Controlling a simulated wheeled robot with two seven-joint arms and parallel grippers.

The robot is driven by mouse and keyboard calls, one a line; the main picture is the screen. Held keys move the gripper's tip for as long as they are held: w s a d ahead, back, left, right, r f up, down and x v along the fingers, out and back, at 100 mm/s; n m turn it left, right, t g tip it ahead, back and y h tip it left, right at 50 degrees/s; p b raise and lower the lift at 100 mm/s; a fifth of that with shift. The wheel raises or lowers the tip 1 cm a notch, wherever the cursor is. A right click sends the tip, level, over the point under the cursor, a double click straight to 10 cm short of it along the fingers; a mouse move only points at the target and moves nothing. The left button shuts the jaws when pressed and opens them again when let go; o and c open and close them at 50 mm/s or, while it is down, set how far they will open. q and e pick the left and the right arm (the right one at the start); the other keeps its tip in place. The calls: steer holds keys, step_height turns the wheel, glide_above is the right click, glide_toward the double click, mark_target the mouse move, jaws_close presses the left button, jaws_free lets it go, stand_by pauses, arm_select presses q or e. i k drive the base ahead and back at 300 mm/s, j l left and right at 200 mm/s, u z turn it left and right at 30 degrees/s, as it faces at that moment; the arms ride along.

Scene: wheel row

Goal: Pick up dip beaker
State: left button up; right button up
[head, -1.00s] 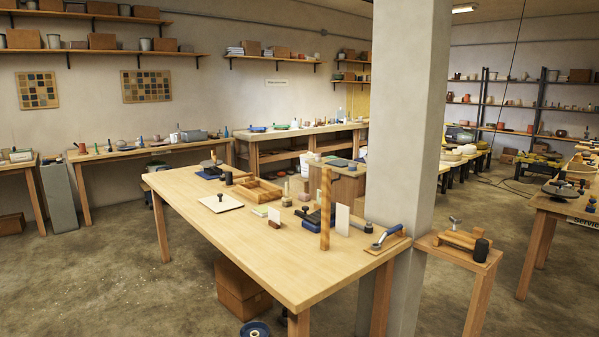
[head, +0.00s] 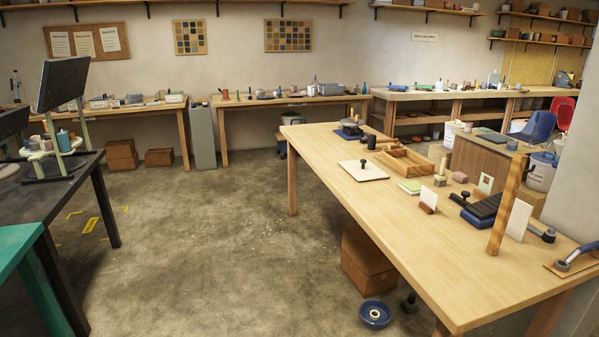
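No vessel can be made out for certain as the dip beaker at this distance. Several small vessels stand on the back bench (head: 275,101), among them a small reddish cup (head: 225,94) at its left end and a grey container (head: 331,89) at its right. More small containers stand on the bench at the back left (head: 150,106). Neither of my grippers is in view.
A long wooden table (head: 400,228) with blocks, a tray and tools fills the right side. A cardboard box (head: 366,262) and a blue spool (head: 375,313) lie under it. A dark table (head: 60,185) stands at left. Open floor (head: 215,240) lies between.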

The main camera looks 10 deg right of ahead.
mark_target(469, 125)
steer(key=i+u, duration=0.3)
steer(key=i, duration=1.1)
steer(key=i+z, duration=0.1)
steer(key=i, duration=1.35)
steer(key=i+j, duration=0.15)
steer(key=i, duration=2.7)
steer(key=i+l+u, duration=0.1)
steer(key=i, duration=1.3)
steer(key=i+z, duration=0.2)
steer(key=i, duration=0.5)
steer(key=i+j+z, duration=0.2)
steer(key=i, duration=0.55)
steer(key=i+l+z, duration=0.2)
steer(key=i+z, duration=0.8)
steer(key=i+j+z, duration=0.15)
steer(key=i+z, duration=0.2)
steer(key=z, duration=0.15)
steer(key=i+l+z, duration=0.15)
steer(key=i+z, duration=0.55)
steer(key=i, duration=0.25)
steer(key=i+j+z, duration=0.1)
steer(key=i+z, duration=0.25)
steer(key=i, duration=0.1)
